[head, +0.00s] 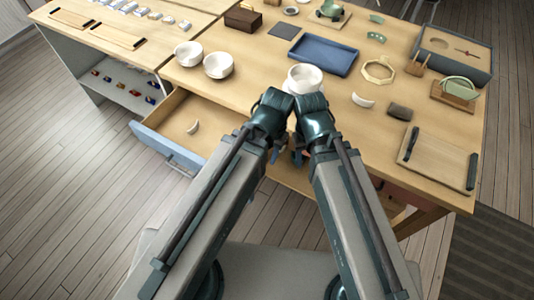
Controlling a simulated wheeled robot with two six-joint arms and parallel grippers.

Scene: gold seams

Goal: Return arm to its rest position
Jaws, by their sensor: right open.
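My two arms reach forward from the bottom of the head view, and their wrists meet close together at the table's front edge. My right gripper (299,157) hangs below its wrist, open, and no object shows in it. My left gripper (274,155) is beside it, mostly hidden by its own wrist, so its jaws cannot be read. A white cup (305,77) stands on the table (265,65) just beyond both wrists. I cannot tell whether the wrists touch each other.
White bowls (218,65), a blue tray (320,55), an octagonal wooden ring (378,70) and a wooden board (438,158) lie on the table. Floor left of the drawer is clear.

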